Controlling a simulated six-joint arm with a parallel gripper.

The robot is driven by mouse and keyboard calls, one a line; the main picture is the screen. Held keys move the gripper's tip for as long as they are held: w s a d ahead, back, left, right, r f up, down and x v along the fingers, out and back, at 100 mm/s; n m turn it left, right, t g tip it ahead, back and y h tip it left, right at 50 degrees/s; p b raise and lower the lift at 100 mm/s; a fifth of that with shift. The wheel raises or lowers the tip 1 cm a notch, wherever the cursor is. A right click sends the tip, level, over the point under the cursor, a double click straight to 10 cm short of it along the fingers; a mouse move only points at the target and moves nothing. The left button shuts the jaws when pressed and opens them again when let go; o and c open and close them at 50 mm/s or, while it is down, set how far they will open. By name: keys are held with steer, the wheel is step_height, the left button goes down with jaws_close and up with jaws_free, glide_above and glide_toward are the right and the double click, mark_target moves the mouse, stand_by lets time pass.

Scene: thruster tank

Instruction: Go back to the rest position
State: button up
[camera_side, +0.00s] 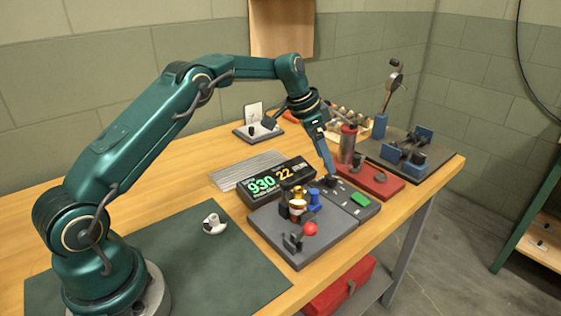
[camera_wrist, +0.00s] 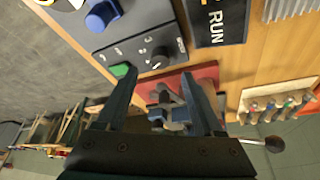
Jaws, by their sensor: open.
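My gripper (camera_side: 330,172) is at the end of my teal arm, reaching down over the grey control panel (camera_side: 345,212) on the bench. In the wrist view my gripper's two fingers (camera_wrist: 162,84) stand wide apart with nothing held between them. The fingertips are close above the panel, near a black knob (camera_wrist: 161,54); I cannot tell whether they touch it. The green button (camera_side: 360,200) is just to the right of the fingers in the side view.
A digital display (camera_side: 276,180) stands behind the panel. A grey base (camera_side: 300,250) carries a red ball lever (camera_side: 310,228) and coloured parts. The green mat (camera_side: 215,262) has free room.

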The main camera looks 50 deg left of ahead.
steer(key=s+d+r+t, duration=0.1)
steer(key=s+d+r, duration=0.3)
steer(key=r, duration=0.5)
steer(key=s+d+r+t, duration=0.2)
steer(key=s+r, duration=0.4)
steer(key=r, duration=0.2)
steer(key=s+f+n+y, duration=0.1)
steer(key=s+f, duration=0.3)
steer(key=s, duration=0.6)
steer(key=s+f+n+g+y, duration=0.1)
steer(key=s+f+n, duration=0.3)
steer(key=s, duration=0.6)
steer(key=shift+s+d+f, duration=0.25)
steer(key=shift+s+f, duration=0.1)
steer(key=shift+f, duration=0.25)
